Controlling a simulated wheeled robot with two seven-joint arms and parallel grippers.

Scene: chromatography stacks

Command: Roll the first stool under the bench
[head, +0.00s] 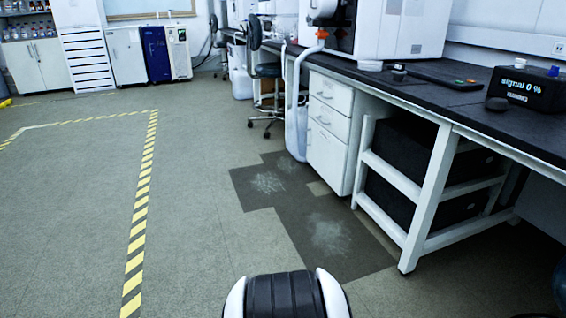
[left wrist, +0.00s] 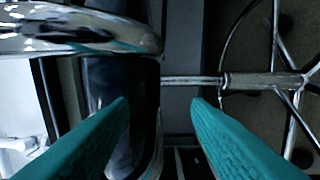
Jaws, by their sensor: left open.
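A dark stool with a backrest (head: 254,33) and a wheeled star base stands beside the black-topped bench (head: 470,107) in the head view, beyond the white drawers. A second dark stool (head: 214,26) is farther back. In the left wrist view my left gripper (left wrist: 158,100) is open, its two teal fingers apart. Close by are a thick chrome bar (left wrist: 75,32), a dark upright part (left wrist: 103,85) and a chrome ring with spokes (left wrist: 277,80). They look like stool parts, but I cannot tell which stool or whether the fingers touch anything. My right gripper is not in view.
White drawers (head: 328,130) and a white frame with black boxes (head: 402,150) fill the space under the near bench. Dark, scuffed floor patches (head: 330,235) lie before them.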

